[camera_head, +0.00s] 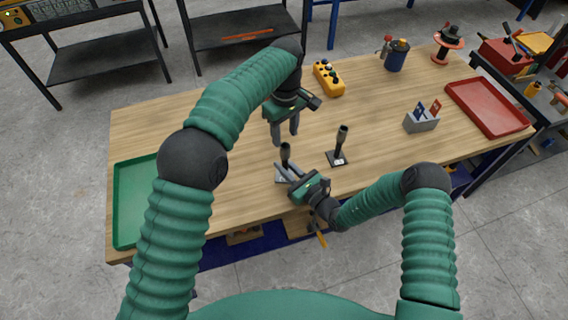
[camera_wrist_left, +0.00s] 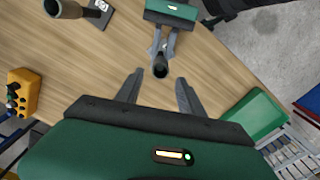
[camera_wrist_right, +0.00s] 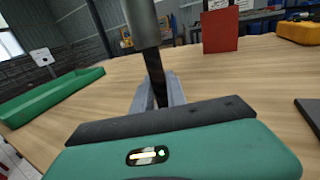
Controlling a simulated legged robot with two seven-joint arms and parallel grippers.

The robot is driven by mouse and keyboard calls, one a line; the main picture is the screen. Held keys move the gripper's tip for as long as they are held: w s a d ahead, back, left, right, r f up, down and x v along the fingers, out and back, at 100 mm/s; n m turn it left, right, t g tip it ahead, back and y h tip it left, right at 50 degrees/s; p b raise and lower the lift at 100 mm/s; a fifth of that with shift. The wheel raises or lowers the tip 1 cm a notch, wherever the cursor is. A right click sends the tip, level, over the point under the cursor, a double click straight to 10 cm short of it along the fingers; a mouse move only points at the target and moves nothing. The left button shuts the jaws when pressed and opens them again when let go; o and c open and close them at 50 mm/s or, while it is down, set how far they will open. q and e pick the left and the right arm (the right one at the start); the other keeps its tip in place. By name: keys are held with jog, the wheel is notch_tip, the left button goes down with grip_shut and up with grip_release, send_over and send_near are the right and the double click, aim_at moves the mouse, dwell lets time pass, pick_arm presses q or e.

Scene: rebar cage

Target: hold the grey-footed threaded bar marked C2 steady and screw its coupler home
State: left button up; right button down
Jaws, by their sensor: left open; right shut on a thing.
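The grey-footed threaded bar (camera_wrist_right: 157,82) stands upright on the table, its grey foot (camera_head: 280,178) partly hidden by my right gripper (camera_head: 283,168). That gripper is shut on the dark bar below the coupler. The coupler (camera_wrist_right: 142,22) is a grey cylinder at the bar's top; it also shows in the left wrist view (camera_wrist_left: 160,68). How far it is screwed on cannot be told. My left gripper (camera_head: 284,136) is open above the coupler, pointing down, its fingers apart and empty. The C2 mark is not readable.
A second upright bar with a coupler (camera_head: 342,137) stands on a black foot to the right. A yellow control box (camera_head: 328,77) lies behind. A green tray (camera_head: 130,205) is at left, a red tray (camera_head: 488,108) and a grey card holder (camera_head: 421,123) at right.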

aim_at(285, 150)
pick_arm(q)
jog(key=n, duration=0.4)
jog(key=shift+n, duration=0.3)
notch_tip(285, 150, down, 8)
dwell(0.3)
grip_shut()
dwell(0.3)
